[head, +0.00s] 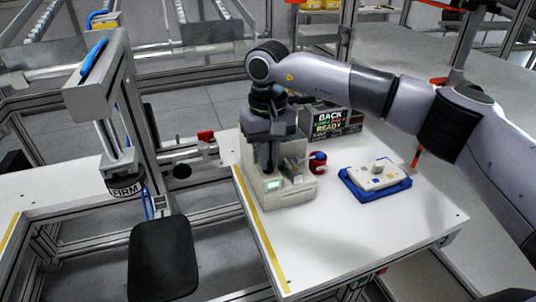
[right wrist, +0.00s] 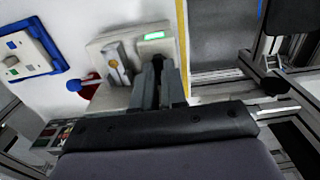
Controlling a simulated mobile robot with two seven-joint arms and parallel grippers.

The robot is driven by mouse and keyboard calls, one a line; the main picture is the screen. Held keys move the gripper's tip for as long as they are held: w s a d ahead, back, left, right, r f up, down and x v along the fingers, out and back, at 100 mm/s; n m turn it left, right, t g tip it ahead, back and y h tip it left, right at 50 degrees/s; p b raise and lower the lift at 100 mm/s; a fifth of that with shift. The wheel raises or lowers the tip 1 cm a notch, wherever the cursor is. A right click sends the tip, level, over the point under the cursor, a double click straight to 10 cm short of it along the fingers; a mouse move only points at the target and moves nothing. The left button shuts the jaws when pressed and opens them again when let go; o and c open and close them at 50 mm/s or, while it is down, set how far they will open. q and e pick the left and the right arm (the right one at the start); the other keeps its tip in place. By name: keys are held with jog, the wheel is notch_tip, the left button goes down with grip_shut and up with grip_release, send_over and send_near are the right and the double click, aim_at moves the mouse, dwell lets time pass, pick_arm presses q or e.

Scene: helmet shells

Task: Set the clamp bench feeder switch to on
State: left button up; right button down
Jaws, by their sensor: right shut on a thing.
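A pale grey box (head: 290,196) with a lit green display (head: 274,184) stands near the left edge of the white bench. I take it as the feeder; it also shows in the right wrist view (right wrist: 103,47) with its display (right wrist: 153,36). My right gripper (head: 274,160) points down at the box, its fingers close together. In the right wrist view the fingers (right wrist: 158,85) reach the box beside a light panel holding a small tan lever (right wrist: 114,66). They are shut on a small part, probably the feeder switch, which they hide. My left gripper is not in view.
A red part with a blue knob (head: 318,158) stands right of the box. A blue tray (head: 376,195) holding a pale block lies farther right. A frame with a black pad (head: 163,258) stands left. The bench front is clear.

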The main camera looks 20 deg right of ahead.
dwell(0.4)
jog(key=c, duration=1.5)
grip_release()
jog(key=shift+o, duration=0.2)
jog(key=shift+r, duration=3.65)
